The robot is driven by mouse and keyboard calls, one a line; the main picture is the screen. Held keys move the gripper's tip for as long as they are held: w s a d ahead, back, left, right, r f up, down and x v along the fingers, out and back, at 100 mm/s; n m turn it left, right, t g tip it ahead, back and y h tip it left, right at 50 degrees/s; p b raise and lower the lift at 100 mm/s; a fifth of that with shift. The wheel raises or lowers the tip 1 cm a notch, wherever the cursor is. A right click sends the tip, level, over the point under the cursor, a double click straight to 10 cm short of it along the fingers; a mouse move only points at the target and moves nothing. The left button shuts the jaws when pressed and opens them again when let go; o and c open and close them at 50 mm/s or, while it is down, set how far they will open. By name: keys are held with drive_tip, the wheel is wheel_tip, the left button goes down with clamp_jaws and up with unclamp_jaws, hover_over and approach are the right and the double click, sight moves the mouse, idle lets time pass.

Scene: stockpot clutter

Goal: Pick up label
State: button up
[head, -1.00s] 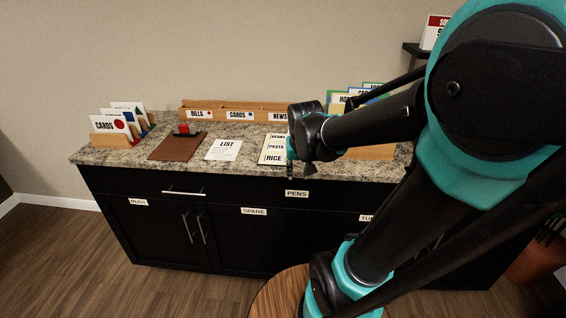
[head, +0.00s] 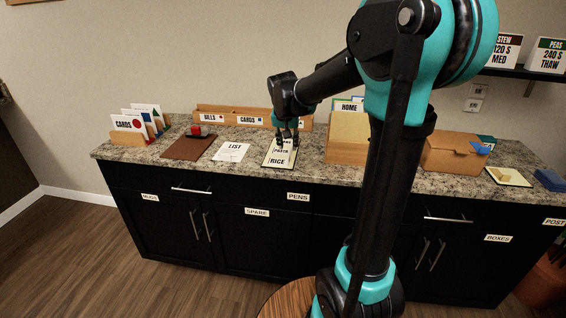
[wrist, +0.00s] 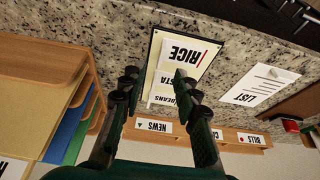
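A cream board (head: 281,158) lies on the counter with printed labels reading BEANS, PASTA and RICE. In the wrist view the board (wrist: 205,50) shows RICE with a red line, while PASTA and BEANS are partly hidden by my fingers. Which of these is the label meant, I cannot tell. My gripper (head: 288,143) is over the far half of the board, pointing down. In the wrist view my gripper (wrist: 156,74) is open, one finger on each side of the PASTA and BEANS area. Nothing is seen held. Whether the fingertips touch the board is unclear.
The LIST sheet (head: 231,152) and a brown clipboard (head: 188,147) lie left of the board. A wooden rack (head: 206,110) marked BILLS and CARDS stands behind. A wooden HOME file box (head: 345,152) stands close on the right. Bare granite lies in front.

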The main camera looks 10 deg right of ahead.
sight(279, 159)
drive_tip(key=x, duration=0.3)
drive_tip(key=shift+w+x, duration=0.15)
drive_tip(key=shift+x, duration=1.15)
drive_tip(key=shift+w+x, duration=0.15)
drive_tip(key=shift+x, duration=1.15)
drive_tip(key=shift+a+r, duration=0.1)
drive_tip(key=shift+c, duration=0.2)
clamp_jaws()
